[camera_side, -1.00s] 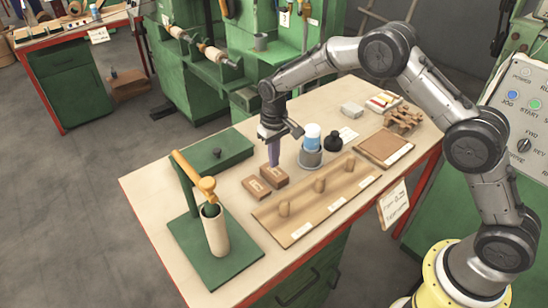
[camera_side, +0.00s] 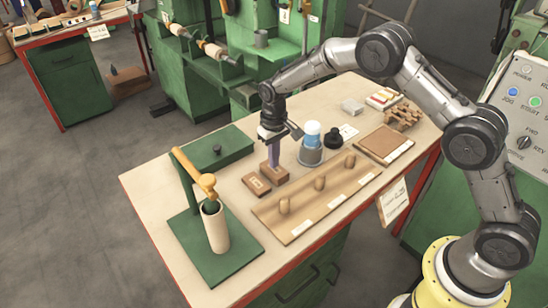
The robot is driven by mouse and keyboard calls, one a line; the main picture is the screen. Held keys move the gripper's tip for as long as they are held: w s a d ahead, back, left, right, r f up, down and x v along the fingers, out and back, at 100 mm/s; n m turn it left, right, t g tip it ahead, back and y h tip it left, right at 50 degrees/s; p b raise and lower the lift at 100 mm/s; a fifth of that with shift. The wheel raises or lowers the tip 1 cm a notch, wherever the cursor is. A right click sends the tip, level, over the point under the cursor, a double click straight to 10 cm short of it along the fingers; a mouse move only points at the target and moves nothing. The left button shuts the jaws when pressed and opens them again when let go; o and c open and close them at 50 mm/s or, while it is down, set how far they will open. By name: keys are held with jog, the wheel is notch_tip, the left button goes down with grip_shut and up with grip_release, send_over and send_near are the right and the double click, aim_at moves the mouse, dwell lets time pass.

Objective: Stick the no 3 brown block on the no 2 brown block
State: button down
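Two brown blocks lie close together on the wooden bench top in the side view. The left brown block (camera_side: 257,184) lies flat with a small pale label on top; its number is too small to read. The right brown block (camera_side: 274,175) is just behind and to the right of it. My gripper (camera_side: 273,164) points straight down over the right block, its purple fingers reaching down to the block's top. The fingers overlap in this view, so I cannot tell whether they are open or shut on the block. The right block's label is hidden by the fingers.
A board with wooden pegs (camera_side: 329,196) lies in front of the blocks. A green stand with a tan tube (camera_side: 215,226) and yellow handle is at left.

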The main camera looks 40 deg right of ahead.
jog(key=shift+f, duration=0.4)
dwell(0.6)
jog(key=shift+r, duration=3.05)
